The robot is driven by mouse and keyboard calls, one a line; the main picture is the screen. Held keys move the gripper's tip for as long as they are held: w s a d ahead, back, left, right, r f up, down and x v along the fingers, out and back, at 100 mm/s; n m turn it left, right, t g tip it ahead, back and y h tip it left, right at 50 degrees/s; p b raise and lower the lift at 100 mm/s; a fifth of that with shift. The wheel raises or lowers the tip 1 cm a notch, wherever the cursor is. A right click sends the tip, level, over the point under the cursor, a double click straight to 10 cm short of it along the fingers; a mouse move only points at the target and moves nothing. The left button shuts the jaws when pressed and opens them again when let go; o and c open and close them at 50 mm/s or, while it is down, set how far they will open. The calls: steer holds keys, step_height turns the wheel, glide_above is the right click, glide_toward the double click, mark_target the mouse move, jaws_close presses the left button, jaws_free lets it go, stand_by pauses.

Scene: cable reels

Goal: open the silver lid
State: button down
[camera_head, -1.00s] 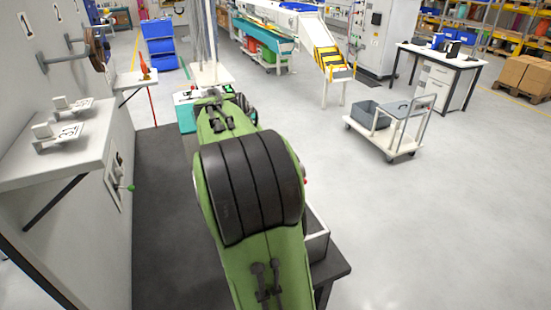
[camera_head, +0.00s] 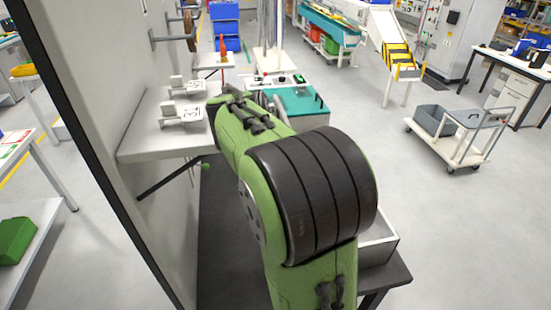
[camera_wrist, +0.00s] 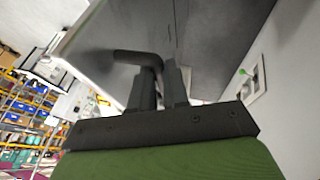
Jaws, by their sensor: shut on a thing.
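In the wrist view, a grey, slightly shiny panel with a pale edge, which appears to be the silver lid (camera_wrist: 105,42), fills the upper left. A dark bent handle (camera_wrist: 136,56) stands out in front of it. My gripper (camera_wrist: 160,82) is shut on this handle, with its end sticking out to the left of the fingers. How far the lid is tilted cannot be told. In the head view my green arm hides the gripper and the handle.
A white wall panel has a shelf (camera_head: 165,145) with numbered blocks and a green-knobbed lever (camera_head: 205,166) close left of my arm. A teal-topped station (camera_head: 300,103) stands beyond the arm. A white trolley (camera_head: 455,142) stands right, with open floor around it.

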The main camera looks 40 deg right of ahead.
steer(key=shift+s+f, duration=0.2)
steer(key=shift+f, duration=0.2)
steer(key=c, duration=1.5)
jaws_free()
steer(key=o, duration=0.4)
steer(key=shift+w+d, duration=0.25)
steer(key=shift+d, duration=0.05)
steer(key=shift+p+v, duration=1.95)
steer(key=shift+v, duration=6.1)
steer(key=shift+w+d, duration=0.1)
